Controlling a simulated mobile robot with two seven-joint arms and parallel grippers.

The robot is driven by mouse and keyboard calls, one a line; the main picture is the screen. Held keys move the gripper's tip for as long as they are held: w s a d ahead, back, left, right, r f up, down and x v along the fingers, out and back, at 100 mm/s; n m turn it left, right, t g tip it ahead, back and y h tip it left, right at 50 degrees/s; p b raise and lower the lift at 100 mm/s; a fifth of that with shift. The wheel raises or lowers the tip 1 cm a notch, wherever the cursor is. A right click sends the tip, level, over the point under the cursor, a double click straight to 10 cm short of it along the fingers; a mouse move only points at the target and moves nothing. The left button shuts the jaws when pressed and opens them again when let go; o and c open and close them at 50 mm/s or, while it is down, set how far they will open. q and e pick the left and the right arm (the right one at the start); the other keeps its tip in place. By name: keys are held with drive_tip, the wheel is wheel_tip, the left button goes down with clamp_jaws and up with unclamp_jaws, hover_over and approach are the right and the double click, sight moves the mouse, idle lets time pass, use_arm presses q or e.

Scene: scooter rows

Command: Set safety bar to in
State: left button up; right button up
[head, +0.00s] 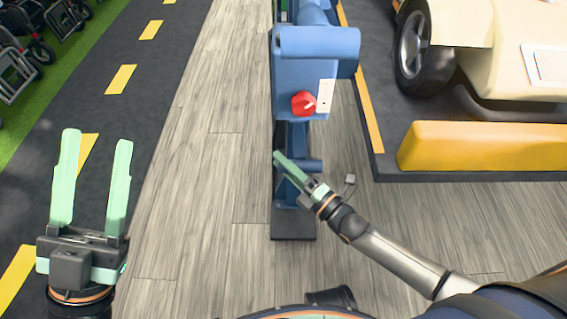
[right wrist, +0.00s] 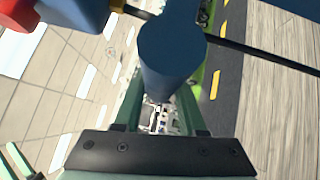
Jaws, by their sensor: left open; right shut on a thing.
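A blue post-like machine (head: 320,42) stands upright at the centre of the head view, with a red knob (head: 303,103) and a white label plate (head: 325,95) on its front. Below the knob, a short blue bar (head: 315,166) sticks out; it appears to be the safety bar. My right gripper (head: 279,157) is at this bar, low on the machine. In the right wrist view the round end of the blue bar (right wrist: 171,48) sits between the green fingers, which are shut on it. My left gripper (head: 95,142) is open and empty, well left of the machine.
A yellow bumper block (head: 480,146) and a cream vehicle (head: 505,65) stand on a dark platform at the right. Wheelchairs or similar frames (head: 25,50) are at the far left. The wooden floor (head: 205,150) between is clear.

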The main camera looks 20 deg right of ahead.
clamp_jaws()
idle(0.7)
